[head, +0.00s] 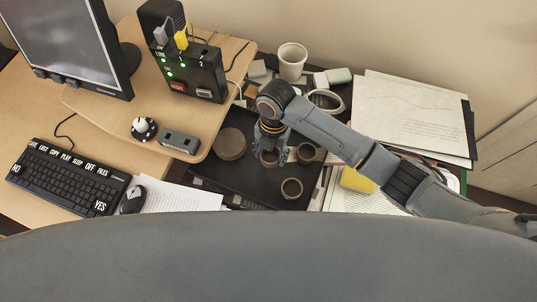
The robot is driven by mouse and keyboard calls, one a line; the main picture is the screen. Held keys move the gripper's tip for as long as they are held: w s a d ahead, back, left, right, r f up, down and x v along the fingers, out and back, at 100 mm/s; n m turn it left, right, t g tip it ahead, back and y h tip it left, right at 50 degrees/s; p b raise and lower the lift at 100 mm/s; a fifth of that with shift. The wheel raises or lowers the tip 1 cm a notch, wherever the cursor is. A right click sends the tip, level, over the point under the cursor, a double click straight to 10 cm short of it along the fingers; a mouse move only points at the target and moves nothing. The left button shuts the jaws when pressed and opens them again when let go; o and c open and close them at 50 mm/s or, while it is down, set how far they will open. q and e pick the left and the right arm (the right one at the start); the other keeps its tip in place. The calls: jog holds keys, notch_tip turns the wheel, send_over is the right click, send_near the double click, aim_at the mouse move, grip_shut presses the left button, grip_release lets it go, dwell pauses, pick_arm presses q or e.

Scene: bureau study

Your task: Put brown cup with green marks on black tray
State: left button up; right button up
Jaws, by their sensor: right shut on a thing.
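The black tray (250,184) lies in the middle, just right of the wooden desk. My right gripper (271,151) points down over the tray and is shut on a small round brown cup (269,159), partly hidden by the fingers. Green marks on it cannot be made out. Whether the cup touches the tray cannot be told. A wider flat brown round thing (231,145) is at the tray's left. My left gripper is not in view.
A white cup (292,62) stands behind the tray among small clutter. A black box with green lights (190,72) stands on the desk to the left. Papers (415,112) and a yellow thing (357,180) lie to the right. The tray's front left part is bare.

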aim_at(269, 154)
jog(key=shift+w+a+f, duration=0.15)
jog(key=shift+w+f, duration=0.3)
jog(key=shift+f, duration=0.1)
jog(key=shift+w+f, duration=0.15)
jog(key=shift+f, duration=1.6)
jog(key=shift+f, duration=0.15)
jog(key=o, duration=1.2)
jog(key=r, duration=0.4)
jog(key=w+r, duration=0.1)
jog(key=r, duration=0.7)
jog(key=shift+w+d+r, duration=0.15)
jog(key=shift+w+d, duration=0.05)
